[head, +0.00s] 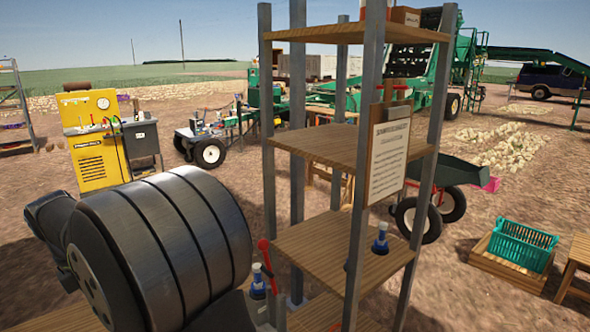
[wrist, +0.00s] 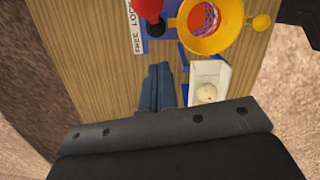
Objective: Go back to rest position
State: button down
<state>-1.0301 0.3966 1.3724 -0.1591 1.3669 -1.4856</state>
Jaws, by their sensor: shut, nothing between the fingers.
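My gripper (wrist: 158,70) shows in the wrist view as two blue-grey fingers lying side by side, shut with nothing between them. It is over a wooden board (wrist: 95,70). A small white tray (wrist: 222,72) with a pale round onion (wrist: 206,93) in it is just right of the fingers. A yellow funnel (wrist: 190,40) with a red mesh inside is beyond them. In the head view my dark arm fills the lower left, and my fingertips do not show there.
A red knob (wrist: 149,9) stands by a blue-edged label (wrist: 138,32). A yellow machine (head: 93,170) and a teal crate (head: 522,247) are farther off.

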jog(key=shift+s+a+f, duration=0.1)
jog(key=shift+s+a, duration=0.05)
jog(key=shift+a, duration=0.05)
jog(key=shift+d, duration=0.1)
dwell(0.4)
